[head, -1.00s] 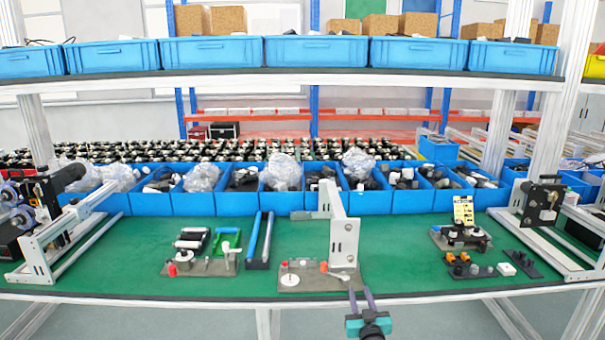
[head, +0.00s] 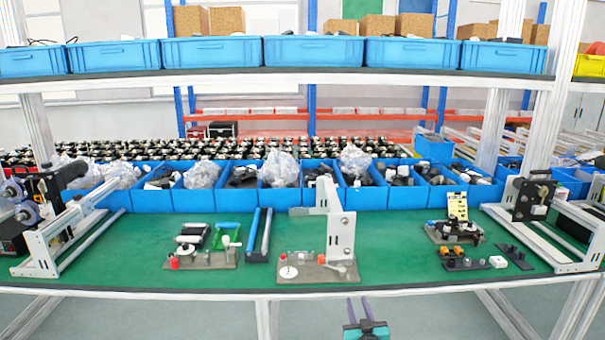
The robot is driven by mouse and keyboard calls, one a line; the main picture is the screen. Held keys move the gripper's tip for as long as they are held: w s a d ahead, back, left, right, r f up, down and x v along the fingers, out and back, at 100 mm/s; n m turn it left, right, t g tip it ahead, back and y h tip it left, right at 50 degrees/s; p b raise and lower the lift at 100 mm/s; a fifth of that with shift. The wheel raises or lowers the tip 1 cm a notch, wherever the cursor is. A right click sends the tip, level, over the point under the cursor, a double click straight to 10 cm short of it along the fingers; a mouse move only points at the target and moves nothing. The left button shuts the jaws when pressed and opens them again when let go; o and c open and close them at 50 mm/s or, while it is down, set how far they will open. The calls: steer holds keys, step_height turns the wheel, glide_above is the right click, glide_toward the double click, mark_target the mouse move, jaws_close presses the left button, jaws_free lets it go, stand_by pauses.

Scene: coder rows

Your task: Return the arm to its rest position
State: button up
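My gripper (head: 359,309) shows at the bottom of the head view, a little right of centre. It has two purple fingers and a teal body. The fingers stand apart with a gap between them, and nothing shows in the gap. It is in front of and below the front edge of the green-topped workbench (head: 200,279), clear of everything on it. The rest of my arm is out of the picture.
A grey fixture with a white upright bracket (head: 341,236) stands near the bench's front edge. Another fixture (head: 200,259) is to its left; small assemblies (head: 455,232) are at right. Blue bins (head: 280,200) line the back. The floor before the bench looks clear.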

steer(key=s+f+g, duration=0.4)
steer(key=s+f, duration=0.3)
steer(key=f, duration=0.4)
steer(key=s+f+m+g+h+b, duration=0.1)
steer(key=s+f+g, duration=0.4)
steer(key=f, duration=0.6)
steer(key=s+f+g, duration=0.2)
steer(key=s+f, duration=0.6)
steer(key=f, duration=0.4)
steer(key=s+f+g, duration=0.3)
steer(key=s, duration=0.4)
steer(key=s+f+g, duration=0.3)
steer(key=s, duration=0.4)
steer(key=s+r+g, duration=0.3)
steer(key=s+g, duration=0.3)
steer(key=s, duration=0.7)
steer(key=shift+s+a+b, duration=0.3)
steer(key=shift+s+a, duration=0.05)
steer(key=shift+s, duration=0.05)
steer(key=shift+f, duration=0.1)
